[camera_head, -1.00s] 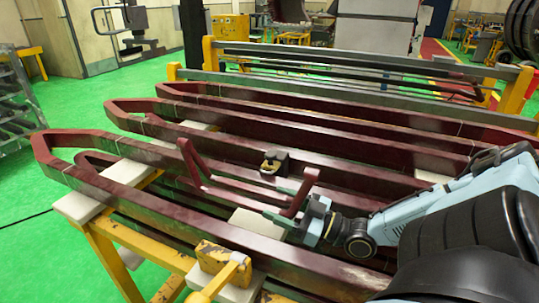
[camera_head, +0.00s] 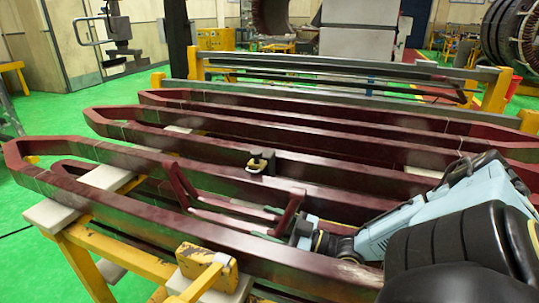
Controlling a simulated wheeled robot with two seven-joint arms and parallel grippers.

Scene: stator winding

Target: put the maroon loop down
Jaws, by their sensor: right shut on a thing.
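The small maroon loop (camera_head: 177,182) is a thin bent frame with upright ends, low among the long maroon coils. Its right end (camera_head: 289,212) is between the fingers of my right gripper (camera_head: 275,222), which is shut on it. My right arm comes in from the right. The near long coil (camera_head: 200,225) hides part of the loop's underside, so I cannot tell if it touches what is below. My left gripper is not in view.
Several long maroon coils (camera_head: 300,142) lie side by side on a yellow stand (camera_head: 85,262) with pale pads (camera_head: 57,214). A small black and yellow block (camera_head: 262,161) sits on a coil just behind the loop. A grey-railed yellow frame (camera_head: 340,67) stands behind.

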